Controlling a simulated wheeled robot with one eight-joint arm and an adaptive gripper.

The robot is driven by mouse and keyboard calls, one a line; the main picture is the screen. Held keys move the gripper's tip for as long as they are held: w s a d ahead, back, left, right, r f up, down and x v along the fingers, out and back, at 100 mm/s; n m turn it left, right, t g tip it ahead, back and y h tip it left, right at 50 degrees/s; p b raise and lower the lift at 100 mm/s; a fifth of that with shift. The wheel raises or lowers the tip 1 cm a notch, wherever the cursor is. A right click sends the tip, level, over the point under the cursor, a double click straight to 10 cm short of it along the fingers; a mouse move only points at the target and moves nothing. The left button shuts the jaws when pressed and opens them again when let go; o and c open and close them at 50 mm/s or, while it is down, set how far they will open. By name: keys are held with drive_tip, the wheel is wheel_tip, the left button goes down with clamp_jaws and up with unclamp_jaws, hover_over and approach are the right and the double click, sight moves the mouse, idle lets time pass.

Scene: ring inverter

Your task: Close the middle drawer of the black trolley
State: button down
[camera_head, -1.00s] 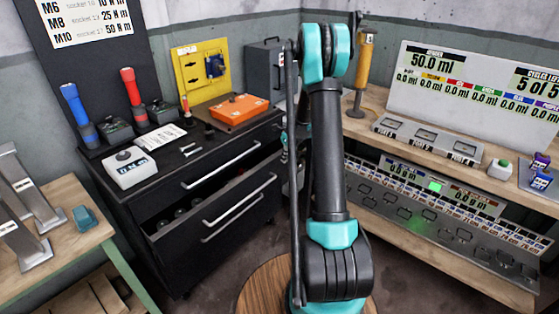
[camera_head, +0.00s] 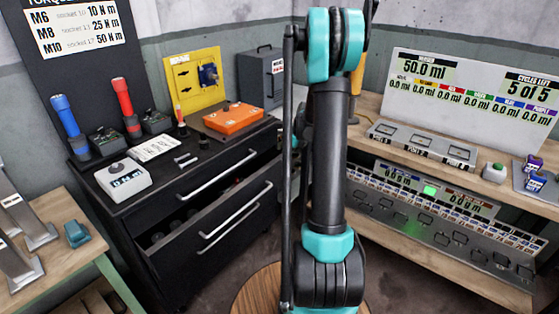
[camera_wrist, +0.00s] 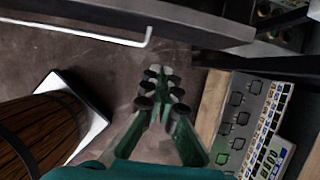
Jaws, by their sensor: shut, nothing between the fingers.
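The black trolley (camera_head: 188,270) stands left of centre in the head view. Its middle drawer (camera_head: 206,226) is pulled part way out, with its dark inside and some round items showing behind the light bar handle (camera_head: 238,208). The top drawer (camera_head: 165,199) above it looks shut. My gripper (camera_wrist: 158,78) is in the wrist view, with its dark fingertips together and nothing held. A dark drawer front with a light handle (camera_wrist: 80,31) lies beyond it at the top left of that view, apart from the fingers. In the head view my arm hides the gripper.
A round wooden stool or barrel (camera_wrist: 38,130) stands on the floor close to my gripper. A wooden shelf bench (camera_head: 440,245) with a control panel stands at right, and a wooden table (camera_head: 75,255) at left. An orange case (camera_head: 233,117) sits on the trolley.

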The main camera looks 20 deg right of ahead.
sight(273, 167)
drive_tip(key=shift+w+a+f, duration=0.7)
drive_tip(key=shift+w+f, duration=0.3)
drive_tip(key=shift+f, duration=0.4)
drive_tip(key=shift+w+a+f, duration=0.75)
drive_tip(key=shift+w+f, duration=0.25)
drive_tip(key=shift+f, duration=0.4)
drive_tip(key=shift+w+a+f, duration=0.7)
drive_tip(key=shift+w+f, duration=0.3)
drive_tip(key=shift+f, duration=0.4)
drive_tip(key=shift+a, duration=0.1)
